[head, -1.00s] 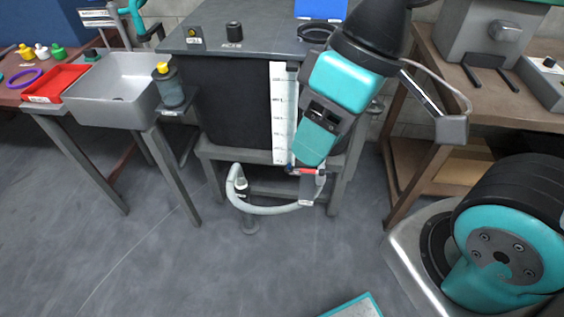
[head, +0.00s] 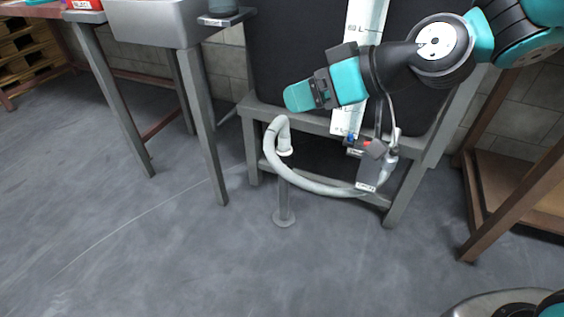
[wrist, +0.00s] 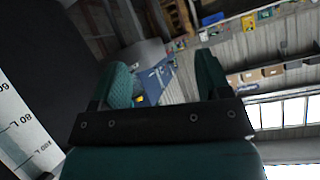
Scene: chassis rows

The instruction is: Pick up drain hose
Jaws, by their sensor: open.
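The drain hose (head: 310,184) is a pale grey curved tube under the black tank. Its left end bends up and over onto a small white fitting above a thin stand. Its right end runs to the valve (head: 368,150) with red and blue parts at the tank's base. My gripper (head: 299,97) is in front of the tank, above the hose's left bend and apart from it, pointing left. In the wrist view my gripper (wrist: 168,82) has its two teal-padded fingers spread with nothing between them. The hose does not show in the wrist view.
The black tank (head: 290,60) with a white litre scale (head: 361,50) stands on a grey frame (head: 400,208). A thin stand (head: 284,205) rises below the hose's left end. A grey sink (head: 150,22) on legs is at left, a wooden bench (head: 515,200) at right. The floor in front is clear.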

